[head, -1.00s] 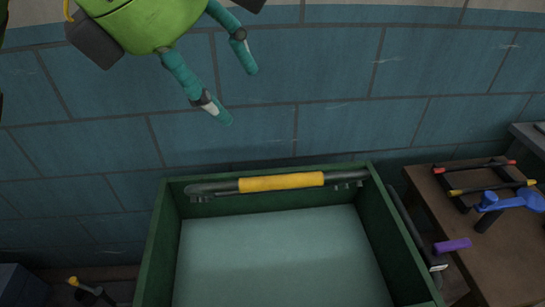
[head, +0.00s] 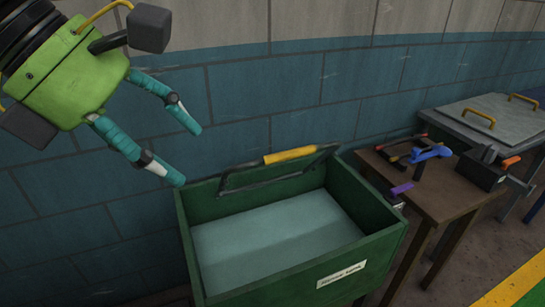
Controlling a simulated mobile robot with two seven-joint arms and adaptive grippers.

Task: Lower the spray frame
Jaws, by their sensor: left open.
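The spray frame is a dark metal frame (head: 240,180) with a yellow grip (head: 289,155) along its top bar. It stands raised along the back rim of a green, open-topped tub (head: 186,238). My left gripper (head: 187,155), green with teal fingers, is at upper left. Its fingers are spread and nothing is between them. In the picture, its fingertips are left of the yellow grip, above the tub's back left corner, and apart from the frame. My right gripper is not in view.
A wooden table (head: 450,200) right of the tub holds a blue-handled tool (head: 428,153), a purple handle (head: 402,189) and a dark box (head: 482,170). A grey lidded unit (head: 500,117) with yellow handles stands beyond. A blue tiled wall (head: 300,90) is behind.

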